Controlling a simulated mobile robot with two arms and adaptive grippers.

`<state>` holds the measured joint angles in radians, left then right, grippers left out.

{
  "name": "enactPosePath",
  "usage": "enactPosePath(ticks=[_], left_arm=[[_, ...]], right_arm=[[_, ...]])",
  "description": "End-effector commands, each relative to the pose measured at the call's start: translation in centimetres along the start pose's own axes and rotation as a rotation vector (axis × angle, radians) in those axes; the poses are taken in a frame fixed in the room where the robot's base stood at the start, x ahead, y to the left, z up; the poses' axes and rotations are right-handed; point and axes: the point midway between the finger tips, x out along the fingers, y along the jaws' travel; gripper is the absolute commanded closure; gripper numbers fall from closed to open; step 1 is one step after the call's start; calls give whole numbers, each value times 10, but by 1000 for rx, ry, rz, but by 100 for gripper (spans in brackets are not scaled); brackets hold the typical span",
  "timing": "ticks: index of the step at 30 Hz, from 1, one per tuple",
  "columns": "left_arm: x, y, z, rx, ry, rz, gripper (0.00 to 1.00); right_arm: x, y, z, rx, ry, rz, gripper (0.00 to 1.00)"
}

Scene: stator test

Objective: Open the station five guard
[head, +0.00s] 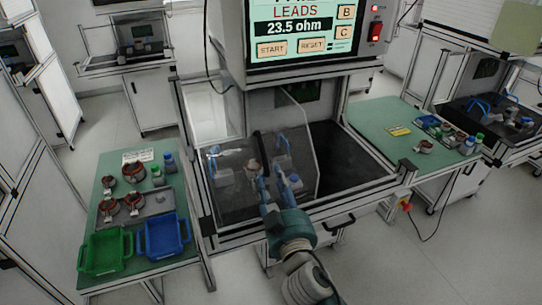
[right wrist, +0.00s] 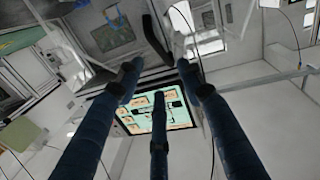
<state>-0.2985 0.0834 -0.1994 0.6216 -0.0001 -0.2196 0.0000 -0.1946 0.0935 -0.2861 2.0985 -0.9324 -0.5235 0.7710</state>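The station (head: 345,205) in the middle of the head view has a clear guard pane (head: 305,150) over its dark bed. A dark upright bar (head: 257,147), which looks like the guard's handle, stands at the front of the bed. My right gripper (head: 272,184) is in front of it with its blue fingers spread. In the right wrist view a black bar (right wrist: 155,38) lies just beyond and between the open fingertips (right wrist: 158,78); contact cannot be told. Behind the pane are blue-handled clamps (head: 283,143) and a small copper part (head: 253,166). My left gripper is not in view.
A tester screen (head: 297,30) reading 23.5 ohm hangs above the station. A left table (head: 190,205) holds copper stators (head: 133,172), a green bin (head: 105,250) and a blue bin (head: 163,237). A right green table (head: 365,120) carries several small parts. The floor between is clear.

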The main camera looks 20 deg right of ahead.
Motion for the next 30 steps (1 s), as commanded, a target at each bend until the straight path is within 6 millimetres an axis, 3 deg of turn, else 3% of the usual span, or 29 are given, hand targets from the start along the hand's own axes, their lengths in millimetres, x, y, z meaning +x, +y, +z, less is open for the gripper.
enactPosePath(ticks=[18,30], left_arm=[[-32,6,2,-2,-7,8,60],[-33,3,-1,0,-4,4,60]], right_arm=[[96,0,-3,-2,3,0,62],[107,0,-1,-1,2,0,62]])
